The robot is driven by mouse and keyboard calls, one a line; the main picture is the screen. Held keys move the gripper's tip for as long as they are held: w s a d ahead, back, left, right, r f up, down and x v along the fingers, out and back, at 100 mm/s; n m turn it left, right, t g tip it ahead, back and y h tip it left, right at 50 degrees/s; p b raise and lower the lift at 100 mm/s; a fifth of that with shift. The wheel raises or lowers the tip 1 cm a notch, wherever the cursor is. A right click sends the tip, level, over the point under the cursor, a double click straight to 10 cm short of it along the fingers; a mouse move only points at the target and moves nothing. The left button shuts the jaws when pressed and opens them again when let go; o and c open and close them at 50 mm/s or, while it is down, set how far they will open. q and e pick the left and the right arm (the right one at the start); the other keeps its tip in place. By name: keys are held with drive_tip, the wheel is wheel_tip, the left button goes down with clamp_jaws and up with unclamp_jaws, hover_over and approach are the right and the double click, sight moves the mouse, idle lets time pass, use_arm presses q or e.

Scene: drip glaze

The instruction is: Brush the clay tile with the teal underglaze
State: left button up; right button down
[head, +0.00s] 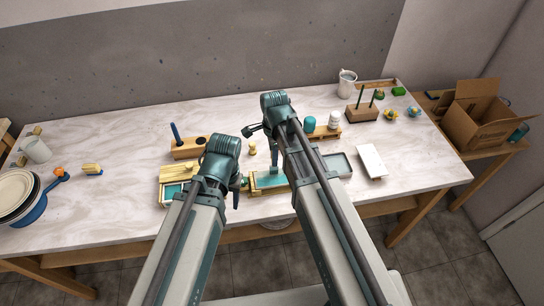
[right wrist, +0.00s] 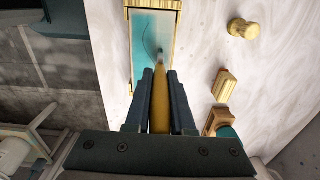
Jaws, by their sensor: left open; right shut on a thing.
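The clay tile (head: 270,181) lies in a yellow wooden frame near the table's front edge, its surface largely teal. It also shows in the right wrist view (right wrist: 146,30), with a thin dark curved line across it. My right gripper (right wrist: 160,74) is shut on the brush (right wrist: 160,100), which has a yellow handle. The brush tip is over the tile; whether it touches cannot be told. My left gripper (head: 237,187) is open, left of the tile, and mostly hidden. A yellow wooden tray (head: 179,172) with teal inside stands further left.
A wooden stand (head: 322,133) holds a teal jar (head: 310,123) and a white jar (head: 334,119). A yellow knob (head: 252,148) stands behind the tile. A white slab (head: 371,161) lies to the right. Bowls (head: 17,192) stand far left. A cardboard box (head: 480,115) is beyond the right end.

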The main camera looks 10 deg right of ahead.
drive_tip(key=shift+d, duration=1.55)
drive_tip(key=shift+d, duration=0.1)
drive_tip(key=shift+w+d, duration=0.1)
drive_tip(key=shift+d, duration=1.3)
